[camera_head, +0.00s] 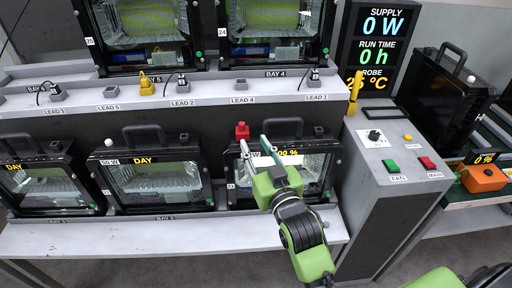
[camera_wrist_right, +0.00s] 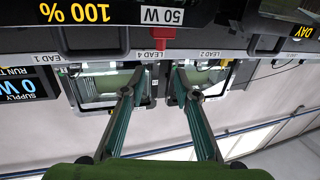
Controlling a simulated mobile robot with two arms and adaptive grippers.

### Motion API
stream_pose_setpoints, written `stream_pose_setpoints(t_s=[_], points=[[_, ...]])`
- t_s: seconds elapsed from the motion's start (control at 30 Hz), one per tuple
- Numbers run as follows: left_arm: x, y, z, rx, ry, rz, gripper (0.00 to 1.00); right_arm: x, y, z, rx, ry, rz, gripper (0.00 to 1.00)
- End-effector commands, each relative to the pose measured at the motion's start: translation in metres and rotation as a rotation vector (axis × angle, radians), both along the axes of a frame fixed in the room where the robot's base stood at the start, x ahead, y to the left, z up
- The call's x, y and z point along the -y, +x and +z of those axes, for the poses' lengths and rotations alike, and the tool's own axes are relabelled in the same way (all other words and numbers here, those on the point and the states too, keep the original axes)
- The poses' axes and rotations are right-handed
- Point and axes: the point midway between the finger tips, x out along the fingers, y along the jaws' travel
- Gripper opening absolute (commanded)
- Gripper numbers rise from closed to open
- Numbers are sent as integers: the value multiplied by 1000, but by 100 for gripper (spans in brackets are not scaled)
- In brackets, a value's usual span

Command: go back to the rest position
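My right gripper (camera_head: 255,146) is in front of the front-right floodlight housing (camera_head: 318,172), its fingers pointing at the housing's top front. The two fingers stand apart with nothing between them, which also shows in the right wrist view (camera_wrist_right: 155,88). A red block-shaped piece (camera_head: 242,130) is on that housing's top, just left of the fingertips; the wrist view shows it upside down (camera_wrist_right: 160,38). The gripper and arm hide part of the housing's front and its display, which reads 100 %.
Two more housings (camera_head: 153,176) (camera_head: 52,180) stand on the lower shelf (camera_head: 170,238). A ledge (camera_head: 210,98) above carries plugs and lead labels. A control cabinet (camera_head: 385,215) with fan and main buttons stands close on the right. An orange box (camera_head: 485,178) lies farther right.

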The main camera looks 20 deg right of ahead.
Motion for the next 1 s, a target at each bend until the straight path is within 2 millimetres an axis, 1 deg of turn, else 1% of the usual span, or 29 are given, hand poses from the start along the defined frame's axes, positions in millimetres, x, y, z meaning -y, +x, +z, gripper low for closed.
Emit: stream_pose_setpoints(t_s=[0.43,0.5,0.57,0.67,0.7,0.77,0.8,0.87,0.9,0.97,1.0], points=[[0,0,0,0,0,0,40,0,-1,-1,-5,0,1,29],[0,0,0,0,0,0,40,0,-4,-9,-33,-2,3,29],[0,0,0,0,0,0,40,0,-10,-24,-89,-5,7,29],[0,0,0,0,0,0,40,1,-33,-65,-247,-17,19,29],[0,0,0,0,0,0,40,1,-47,-86,-330,-23,27,29],[0,0,0,0,0,0,40,1,-73,-116,-461,-33,40,29],[0,0,0,0,0,0,40,2,-92,-135,-548,-41,49,29],[0,0,0,0,0,0,40,2,-120,-159,-668,-51,63,29],[0,0,0,0,0,0,40,2,-139,-172,-739,-59,70,29],[0,0,0,0,0,0,40,3,-165,-188,-837,-68,83,29],[0,0,0,0,0,0,40,3,-182,-197,-898,-75,90,29]])
